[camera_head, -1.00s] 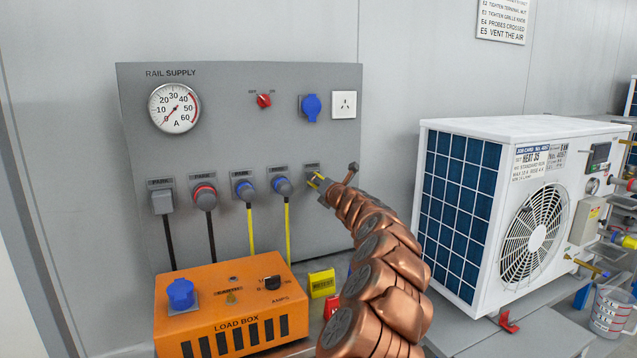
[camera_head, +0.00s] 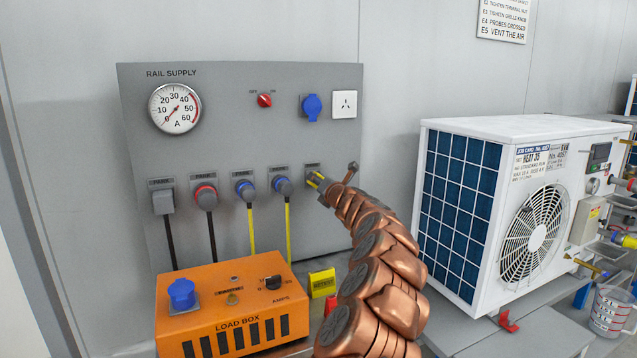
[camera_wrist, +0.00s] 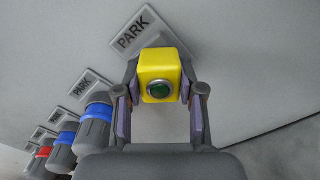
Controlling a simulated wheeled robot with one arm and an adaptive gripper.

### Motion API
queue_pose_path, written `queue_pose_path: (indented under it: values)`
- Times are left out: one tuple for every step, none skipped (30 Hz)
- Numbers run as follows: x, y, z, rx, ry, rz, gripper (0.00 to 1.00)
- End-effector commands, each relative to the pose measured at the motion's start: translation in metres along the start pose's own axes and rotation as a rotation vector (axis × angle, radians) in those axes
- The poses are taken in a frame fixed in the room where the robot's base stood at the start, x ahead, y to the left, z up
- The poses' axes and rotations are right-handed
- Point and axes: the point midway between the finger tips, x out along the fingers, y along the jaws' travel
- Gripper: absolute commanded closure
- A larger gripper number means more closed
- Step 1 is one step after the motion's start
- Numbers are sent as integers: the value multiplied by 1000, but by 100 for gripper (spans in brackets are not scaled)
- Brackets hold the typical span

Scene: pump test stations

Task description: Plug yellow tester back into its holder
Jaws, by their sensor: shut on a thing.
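The yellow tester (camera_wrist: 160,68) is a small yellow block with a round green button in a metal ring. It sits between the fingers of my gripper (camera_wrist: 161,92) in the wrist view, with a PARK label (camera_wrist: 132,33) just above it. In the head view the yellow tester (camera_head: 316,179) shows as a sliver at the panel's rightmost PARK position, and my gripper (camera_head: 322,185) is shut on it there. The holder is hidden behind the tester and fingers, so I cannot tell how far in the tester sits.
Several parked plugs, including a blue one (camera_head: 283,186) with a yellow cable, hang left of my gripper on the grey panel (camera_head: 240,130). An orange load box (camera_head: 230,310) stands below. A white outdoor unit (camera_head: 520,200) stands at the right.

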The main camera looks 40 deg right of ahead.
Motion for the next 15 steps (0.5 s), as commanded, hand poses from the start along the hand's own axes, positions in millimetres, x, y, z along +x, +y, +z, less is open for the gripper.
queue_pose_path:
  values:
    - [0, 0, 0, 0, 0, 0, 100]
    - [0, 0, 0, 0, 0, 0, 100]
    - [0, 0, 0, 0, 0, 0, 100]
    - [0, 0, 0, 0, 0, 0, 100]
    - [0, 0, 0, 0, 0, 0, 100]
    - [0, 0, 0, 0, 0, 0, 100]
    - [0, 0, 0, 0, -1, 0, 100]
    - [0, 0, 0, 0, -1, 0, 100]
    - [0, 0, 0, 0, -1, 0, 100]
    - [0, 0, 0, 0, -1, 0, 100]
    - [0, 0, 0, 0, -1, 0, 59]
    - [0, 0, 0, 0, -1, 0, 54]
    - [0, 0, 0, 0, -1, 0, 51]
    - [0, 0, 0, 0, -1, 0, 48]
    - [0, 0, 0, 0, 0, 0, 44]
